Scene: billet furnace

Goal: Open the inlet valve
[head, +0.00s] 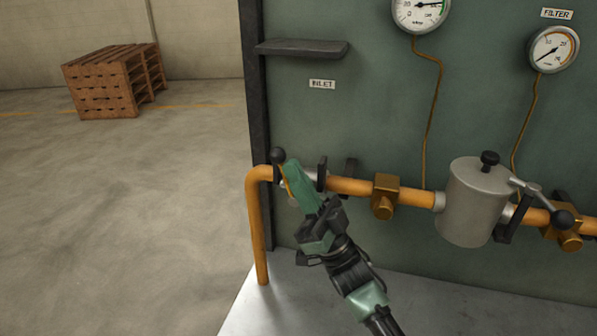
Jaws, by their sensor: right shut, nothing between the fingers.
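The inlet valve (309,176) sits in the orange pipe at the left of the green panel, below the INLET label (322,84). A black ball knob (277,155), apparently the end of its lever, stands up at the pipe's bend. My right gripper (293,170) is in front of the valve, its fingers shut and empty. The fingertips are close beside the knob, on its right; whether they touch it or the lever I cannot tell. The gripper hides most of the lever and part of the valve body. My left gripper is not in view.
Right along the pipe are a brass fitting (384,197), a grey filter canister (473,203) and another lever with a black ball (564,219). Two gauges (421,12) (554,50) and a dark shelf (301,47) are above. Stacked pallets (112,82) stand far left; the floor between is clear.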

